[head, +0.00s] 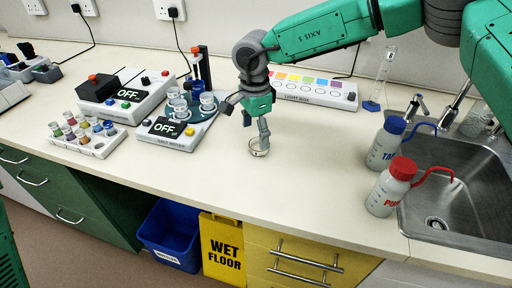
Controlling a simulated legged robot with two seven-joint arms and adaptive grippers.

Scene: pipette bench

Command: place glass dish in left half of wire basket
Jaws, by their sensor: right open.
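A small round clear glass dish (257,152) sits on the cream bench top near the middle of the head view. My right gripper (246,126) is above it, its arm coming in from the upper right. Its dark fingers are spread apart and hold nothing. One finger reaches down to the dish and overlaps its rim in the picture; I cannot tell whether it touches or is inside. The other finger is raised to the left. No wire basket shows in this view. My left gripper is not in view.
A mixer with vials (183,112) and a rack of coloured vials (83,135) stand left. A light box (314,91) and a measuring cylinder (382,78) are behind. Two wash bottles (392,187) stand by the sink (465,205) at right. The bench front is clear.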

